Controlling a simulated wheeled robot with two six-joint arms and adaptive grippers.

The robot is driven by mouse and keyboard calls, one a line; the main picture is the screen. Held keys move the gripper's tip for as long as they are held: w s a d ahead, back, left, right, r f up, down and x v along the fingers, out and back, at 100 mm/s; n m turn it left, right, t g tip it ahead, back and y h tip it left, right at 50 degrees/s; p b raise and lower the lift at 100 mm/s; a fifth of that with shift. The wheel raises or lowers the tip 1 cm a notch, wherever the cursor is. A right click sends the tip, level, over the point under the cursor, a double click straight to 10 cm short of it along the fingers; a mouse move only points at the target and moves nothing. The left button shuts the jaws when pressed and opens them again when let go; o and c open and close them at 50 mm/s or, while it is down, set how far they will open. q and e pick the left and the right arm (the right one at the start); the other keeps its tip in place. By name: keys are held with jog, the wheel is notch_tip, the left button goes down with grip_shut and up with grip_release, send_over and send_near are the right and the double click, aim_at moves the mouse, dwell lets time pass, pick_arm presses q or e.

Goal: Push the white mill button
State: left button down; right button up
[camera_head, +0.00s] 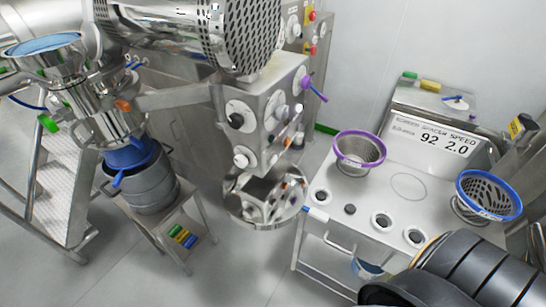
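Several round controls sit along the front of a white-topped bench at the right. I cannot tell which is the white mill button. Neither gripper can be made out. A dark, segmented arm link of mine fills the lower right corner and covers part of the bench's front.
A purple-rimmed mesh basket (360,153) and a blue-rimmed one (488,196) stand on the bench, before a display panel (436,137) reading 92 2.0. A steel drum (150,188) stands on a small stand at the left, beside metal steps (62,195). Open floor lies between.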

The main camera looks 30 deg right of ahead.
dwell(0.3)
jog(key=shift+a, duration=0.1)
grip_shut()
dwell(1.2)
